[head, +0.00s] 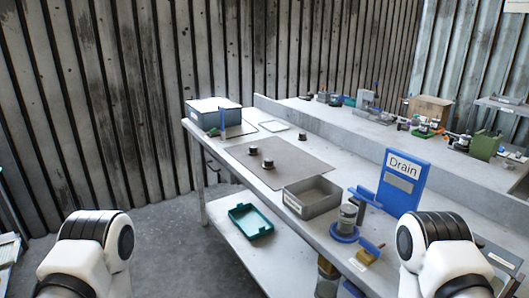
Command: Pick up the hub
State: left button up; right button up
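Two small dark round parts, one at the left (253,150) and one nearer the middle (268,163), sit on a grey-brown mat (290,178) on the workbench. I cannot tell which of these, if any, is the hub. A grey metal cylinder (348,214) stands in a blue round base farther right. My arm links show at the bottom left and bottom right, both short of the mat. Neither gripper is in view.
A grey bin (312,207) and a blue "Drain" sign (403,183) stand on the bench right of the mat. A lidded box (213,115) is at the far left end. A teal tray (250,221) lies on the lower shelf. Several parts clutter the back ledge.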

aim_at(253, 151)
jog(key=i+j+z, duration=0.1)
jog(key=z, duration=0.3)
jog(key=j+z, duration=0.15)
jog(key=z, duration=0.2)
jog(key=i+j+z, duration=0.1)
jog(key=z, duration=0.3)
jog(key=j+z, duration=0.4)
jog(key=i+l, duration=0.05)
jog(key=l, duration=0.05)
